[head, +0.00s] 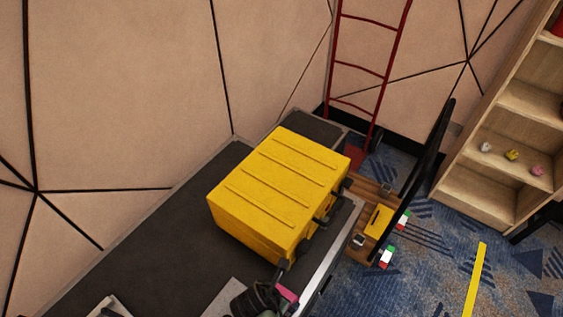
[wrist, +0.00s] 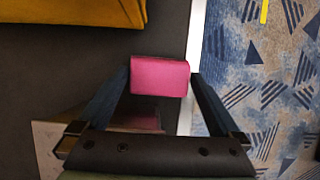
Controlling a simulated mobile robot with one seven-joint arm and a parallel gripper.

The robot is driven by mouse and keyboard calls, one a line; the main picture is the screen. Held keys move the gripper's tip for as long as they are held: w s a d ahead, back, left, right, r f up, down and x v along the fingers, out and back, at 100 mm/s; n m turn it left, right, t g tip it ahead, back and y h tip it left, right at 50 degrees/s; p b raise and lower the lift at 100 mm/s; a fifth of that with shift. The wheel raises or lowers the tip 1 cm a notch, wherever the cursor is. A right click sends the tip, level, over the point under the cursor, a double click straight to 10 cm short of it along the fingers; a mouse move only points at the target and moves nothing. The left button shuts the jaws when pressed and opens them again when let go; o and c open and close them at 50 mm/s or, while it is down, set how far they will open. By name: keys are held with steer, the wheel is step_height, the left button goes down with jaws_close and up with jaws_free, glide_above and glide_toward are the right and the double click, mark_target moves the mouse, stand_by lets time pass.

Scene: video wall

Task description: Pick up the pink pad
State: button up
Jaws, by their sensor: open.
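The pink pad (wrist: 160,76) lies between the two fingers of my gripper (wrist: 160,80) in the wrist view. The fingers are spread, one on each side of the pad, close to its edges; I cannot tell whether they touch it. In the head view the pink pad (head: 287,293) shows as a small pink patch beside my gripper (head: 275,292), near the front edge of the dark-topped surface (head: 160,235). My gripper partly hides the pad there.
A large yellow case (head: 278,185) stands on the dark surface just behind my gripper; its edge shows in the wrist view (wrist: 70,12). A wooden shelf (head: 490,195) stands at the right. A red ladder (head: 365,65) leans at the back. Blue patterned carpet (head: 440,270) lies beyond the edge.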

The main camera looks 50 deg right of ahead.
steer(key=c, duration=1.2)
steer(key=shift+o, duration=0.2)
steer(key=shift+r, duration=0.15)
step_height(320, 180, up, 18)
steer(key=p, duration=0.2)
